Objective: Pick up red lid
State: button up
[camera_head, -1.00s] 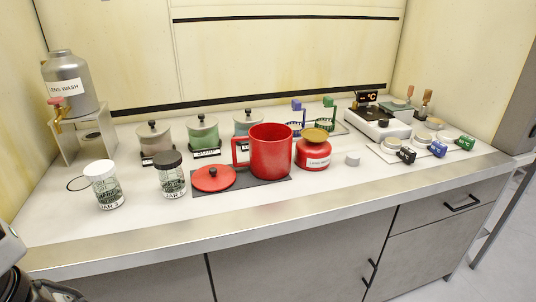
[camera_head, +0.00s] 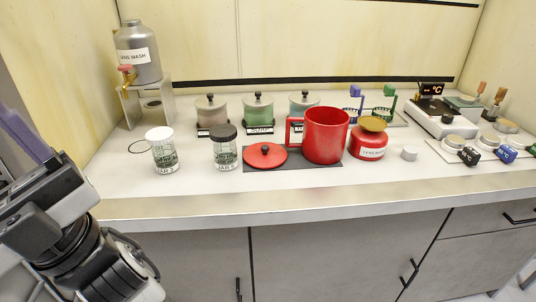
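The red lid (camera_head: 265,156) is a flat round disc with a dark knob on top. It lies on a dark mat (camera_head: 295,168) on the counter, just left of the red mug (camera_head: 326,135). My gripper (camera_head: 22,135) is at the far left of the head view, in front of the counter and well apart from the lid. Only part of it shows, with a purple-grey finger pointing up and left. Its fingertips are cut off or hidden, so its opening cannot be made out.
Jars with a white lid (camera_head: 162,149) and a black lid (camera_head: 225,147) stand left of the red lid. Lidded canisters (camera_head: 258,112) stand behind it. A red lens wash pot (camera_head: 369,140) is right of the mug. The counter's front strip (camera_head: 290,205) is clear.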

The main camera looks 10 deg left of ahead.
aim_at(264, 155)
jog(key=i+l, duration=0.1)
jog(key=l, duration=0.4)
jog(key=i+l, duration=0.15)
jog(key=l, duration=0.35)
jog(key=i+l, duration=0.1)
jog(key=l, duration=0.4)
jog(key=l+u, duration=0.15)
jog(key=u, duration=0.35)
jog(key=l+u, duration=0.2)
jog(key=u, duration=0.25)
jog(key=i+u, duration=0.25)
jog(key=i, duration=0.75)
